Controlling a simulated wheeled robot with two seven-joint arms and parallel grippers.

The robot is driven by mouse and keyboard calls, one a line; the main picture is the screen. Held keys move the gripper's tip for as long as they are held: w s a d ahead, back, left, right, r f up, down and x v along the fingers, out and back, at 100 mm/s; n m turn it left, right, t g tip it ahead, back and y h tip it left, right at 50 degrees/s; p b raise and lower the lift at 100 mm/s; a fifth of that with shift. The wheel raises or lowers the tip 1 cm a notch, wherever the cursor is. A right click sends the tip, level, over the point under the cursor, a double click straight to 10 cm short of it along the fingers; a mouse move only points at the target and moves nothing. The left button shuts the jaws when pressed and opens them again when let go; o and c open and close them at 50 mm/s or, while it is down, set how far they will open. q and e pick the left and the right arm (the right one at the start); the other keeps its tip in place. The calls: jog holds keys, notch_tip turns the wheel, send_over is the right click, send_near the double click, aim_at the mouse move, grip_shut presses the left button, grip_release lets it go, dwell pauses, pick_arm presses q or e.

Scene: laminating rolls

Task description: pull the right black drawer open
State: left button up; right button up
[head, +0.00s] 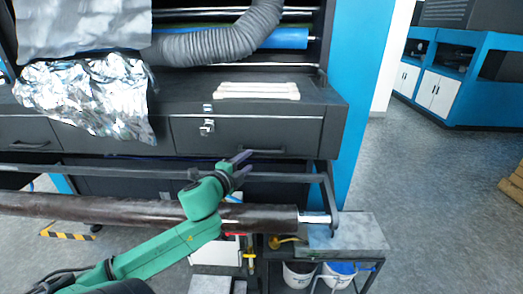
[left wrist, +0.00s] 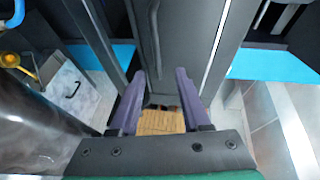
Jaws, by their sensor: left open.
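The right black drawer (head: 245,133) is in the dark cabinet below the worktop, its front flush with the frame and seemingly shut. Its bar handle (head: 264,151) runs along the lower part of the front. My left gripper (head: 246,162), with purple fingers, is open and empty just below and left of the handle. In the left wrist view, the open fingers (left wrist: 159,72) point toward the dark drawer front (left wrist: 184,38), and the handle (left wrist: 155,32) lies beyond the fingertips. I cannot tell whether anything touches. My right gripper is out of view.
A dark roll (head: 130,209) and a bar (head: 110,172) cross in front of the cabinet. Crinkled foil (head: 88,95) hangs over the left drawers. A cart (head: 345,234) with buckets stands at lower right. Open floor (head: 425,180) lies to the right.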

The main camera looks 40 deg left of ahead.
aim_at(261, 152)
pick_arm(q)
jog(key=x, duration=0.4)
jog(key=shift+w+a+f, duration=0.15)
jog(key=shift+w+a, duration=0.15)
jog(key=shift+a, duration=0.1)
jog(key=x, duration=0.5)
jog(key=shift+w+f+p, duration=0.2)
jog(key=shift+w+p, duration=0.1)
jog(key=shift+w, duration=0.05)
jog(key=shift+w+a+f, duration=0.1)
jog(key=shift+w+f, duration=0.1)
jog(key=shift+w, duration=0.1)
grip_shut()
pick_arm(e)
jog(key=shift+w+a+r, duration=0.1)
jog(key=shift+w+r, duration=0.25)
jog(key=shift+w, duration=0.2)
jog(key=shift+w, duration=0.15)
